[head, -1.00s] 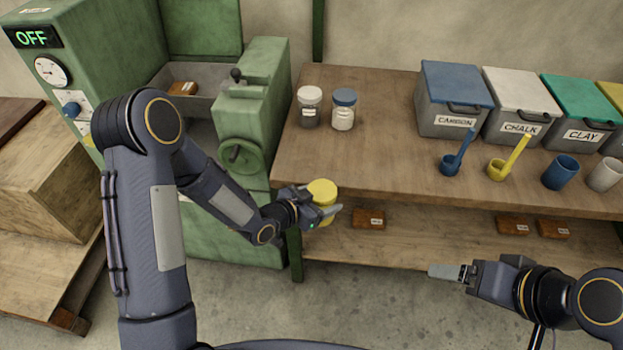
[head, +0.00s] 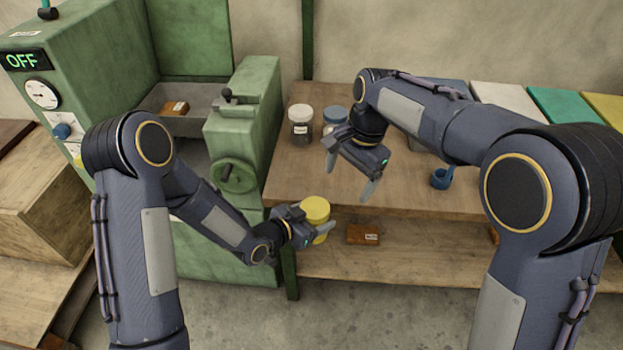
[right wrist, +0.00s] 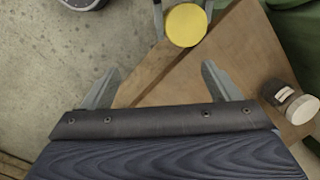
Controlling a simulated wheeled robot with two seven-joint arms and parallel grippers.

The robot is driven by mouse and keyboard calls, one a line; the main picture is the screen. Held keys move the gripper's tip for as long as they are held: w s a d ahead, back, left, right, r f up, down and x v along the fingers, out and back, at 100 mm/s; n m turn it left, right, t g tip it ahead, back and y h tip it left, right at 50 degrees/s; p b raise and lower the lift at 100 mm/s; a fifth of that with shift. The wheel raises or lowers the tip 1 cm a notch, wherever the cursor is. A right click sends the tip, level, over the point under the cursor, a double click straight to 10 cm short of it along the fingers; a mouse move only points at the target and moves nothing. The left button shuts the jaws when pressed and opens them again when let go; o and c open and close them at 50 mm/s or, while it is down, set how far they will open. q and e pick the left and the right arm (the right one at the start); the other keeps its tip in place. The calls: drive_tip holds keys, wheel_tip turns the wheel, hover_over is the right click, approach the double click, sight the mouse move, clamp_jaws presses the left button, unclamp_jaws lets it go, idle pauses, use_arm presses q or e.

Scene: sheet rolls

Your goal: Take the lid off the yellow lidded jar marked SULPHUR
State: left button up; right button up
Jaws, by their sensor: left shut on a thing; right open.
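The yellow lidded jar (head: 316,210) is held at the front left edge of the bench, with its yellow lid on top. My left gripper (head: 318,232) is shut on the jar's body below the lid. No marking on the jar can be read from here. My right gripper (head: 349,172) is open and empty, above the bench to the upper right of the jar. In the right wrist view the round yellow lid (right wrist: 186,25) shows at the top, beyond and between the open fingertips (right wrist: 160,80) and apart from them.
A white-lidded jar (head: 301,124) and a blue-lidded jar (head: 335,118) stand on the bench (head: 285,172) behind. A green machine (head: 235,150) is at the left. A blue scoop cup (head: 442,178) is at the right. A brown block (head: 363,234) lies on the lower shelf.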

drive_tip(key=h, duration=0.2)
approach(311, 207)
drive_tip(key=shift+s+d+f+m, duration=0.1)
drive_tip(key=shift+s+d+m, duration=0.1)
drive_tip(key=shift+d+m, duration=0.15)
drive_tip(key=shift+a+f, duration=0.2)
drive_tip(key=shift+f, duration=0.05)
wheel_tip(311, 207, down, 8)
drive_tip(key=shift+r, duration=0.15)
drive_tip(key=c, duration=0.9)
drive_tip(key=o, duration=1)
